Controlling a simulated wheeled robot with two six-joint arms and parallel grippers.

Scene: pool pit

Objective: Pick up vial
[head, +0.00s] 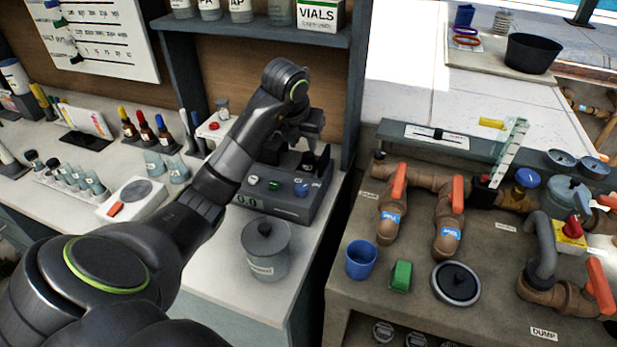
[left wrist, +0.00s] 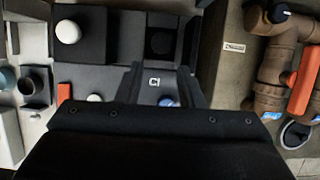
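Several small glass vials (head: 72,178) stand in a rack on the left part of the white counter in the head view. A small clear container with a pale cap (head: 222,108) stands at the back of the counter, left of my forearm; I cannot tell if it is a vial. My left gripper (head: 312,150) is over the grey tester (head: 285,197), which has coloured buttons and a dark square well (left wrist: 161,42). In the left wrist view the fingers of my left gripper (left wrist: 159,74) are apart, with no object visible between them. My right gripper is not in view.
A grey lidded pot (head: 266,250) stands in front of the tester. A scale (head: 138,192) and dropper bottles (head: 147,132) are to the left. A shelf (head: 255,38) with a VIALS box (head: 320,14) overhangs the counter. Pipes with orange handles (head: 398,182) stand at right.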

